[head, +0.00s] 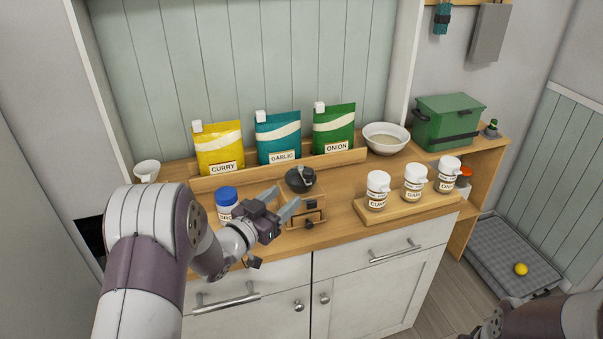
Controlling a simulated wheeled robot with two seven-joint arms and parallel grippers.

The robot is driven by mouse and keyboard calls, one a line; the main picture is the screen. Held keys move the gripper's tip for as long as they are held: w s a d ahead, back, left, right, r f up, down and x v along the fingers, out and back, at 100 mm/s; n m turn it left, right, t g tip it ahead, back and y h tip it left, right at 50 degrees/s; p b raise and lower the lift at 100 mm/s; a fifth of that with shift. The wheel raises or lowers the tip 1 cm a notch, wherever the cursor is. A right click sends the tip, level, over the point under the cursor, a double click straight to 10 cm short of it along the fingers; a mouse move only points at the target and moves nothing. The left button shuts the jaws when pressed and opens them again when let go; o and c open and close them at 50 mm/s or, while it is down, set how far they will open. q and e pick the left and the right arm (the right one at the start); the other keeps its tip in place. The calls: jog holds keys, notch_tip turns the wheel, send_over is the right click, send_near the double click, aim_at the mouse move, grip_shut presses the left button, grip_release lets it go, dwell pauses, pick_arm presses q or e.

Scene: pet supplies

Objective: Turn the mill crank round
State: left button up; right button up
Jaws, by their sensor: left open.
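The mill (300,180) stands on the wooden counter, with a dark round top over a wooden box that has a small drawer (311,219) with dark knobs. The gripper hides part of the wooden box. I cannot tell whether a finger touches it. My right arm shows only at the bottom right; its gripper is out of view.
A blue-lidded jar (227,198) stands close behind my left wrist. CURRY (219,150), GARLIC (279,140) and ONION (333,130) pouches stand behind the mill. White jars stand on a wooden tray (410,207) at right. A bowl (386,137) and green box (446,121) sit farther back.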

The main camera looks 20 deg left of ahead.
aim_at(305, 179)
pick_arm(q)
jog(key=p+x, duration=0.2)
jog(key=x, duration=0.9)
jog(key=shift+w+a+f, duration=0.1)
jog(key=shift+w+f, duration=0.05)
jog(key=shift+w, duration=0.2)
jog(key=shift+a+f, duration=0.15)
grip_shut()
pick_arm(e)
jog(key=shift+w+a+r, duration=0.1)
jog(key=shift+a+r, duration=0.05)
jog(key=shift+r, duration=0.4)
jog(key=shift+w+a+r, duration=0.1)
jog(key=shift+a+r, duration=0.05)
jog(key=shift+r, duration=0.4)
